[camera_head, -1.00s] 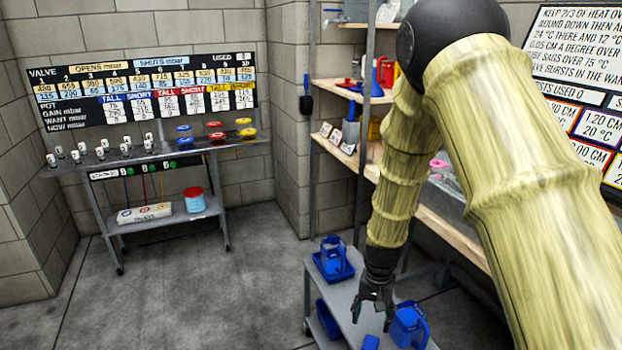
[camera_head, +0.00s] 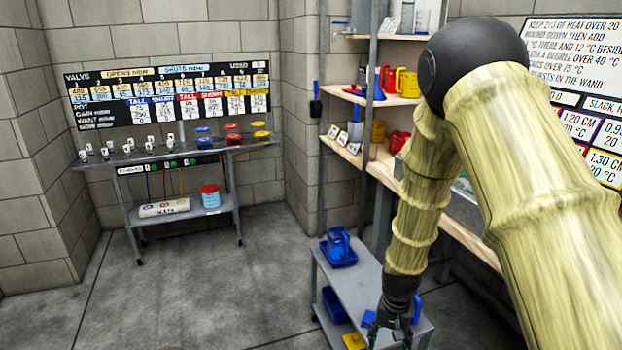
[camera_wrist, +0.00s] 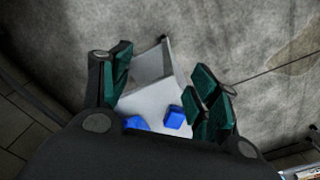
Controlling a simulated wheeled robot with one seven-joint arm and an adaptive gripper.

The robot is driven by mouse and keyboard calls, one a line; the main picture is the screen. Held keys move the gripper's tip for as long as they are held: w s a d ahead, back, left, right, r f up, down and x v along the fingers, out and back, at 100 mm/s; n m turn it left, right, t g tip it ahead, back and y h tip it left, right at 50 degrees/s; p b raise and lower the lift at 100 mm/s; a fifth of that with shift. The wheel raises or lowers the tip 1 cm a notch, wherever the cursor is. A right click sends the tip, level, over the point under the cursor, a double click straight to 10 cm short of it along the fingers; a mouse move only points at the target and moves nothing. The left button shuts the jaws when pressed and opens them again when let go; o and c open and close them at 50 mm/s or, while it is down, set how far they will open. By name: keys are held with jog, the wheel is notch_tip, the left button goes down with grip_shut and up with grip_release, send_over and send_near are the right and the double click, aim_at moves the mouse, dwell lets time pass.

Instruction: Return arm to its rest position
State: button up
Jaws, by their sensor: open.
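My gripper (camera_head: 390,335) hangs at the end of my bamboo-like arm, low on the right of the head view, above the near end of a grey cart (camera_head: 375,275). In the wrist view, its two green-padded fingers (camera_wrist: 160,90) stand apart with nothing between them. The cart's grey top shows beyond the fingers (camera_wrist: 150,103), with two blue objects (camera_wrist: 174,117) on it. In the head view, a blue container (camera_head: 412,308) is partly hidden behind the gripper. Whether the fingers touch anything is hard to tell, but they look clear.
A blue jug in a blue tray (camera_head: 338,252) sits at the cart's far end. A shelf unit (camera_head: 385,165) with red, yellow and blue vessels stands behind my arm. A table (camera_head: 175,150) with cups and coloured discs stands at the back wall. The floor (camera_head: 200,290) at left is clear.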

jog(key=s+d+f+n, duration=0.2)
jog(key=s+f, duration=1.3)
jog(key=s, duration=0.3)
jog(key=s+f+n, duration=0.2)
jog(key=s+f, duration=0.2)
jog(key=s, duration=1.3)
notch_tip(320, 180, up, 18)
jog(key=p, duration=1.8)
jog(key=shift+d, duration=0.15)
jog(key=shift+w, duration=0.15)
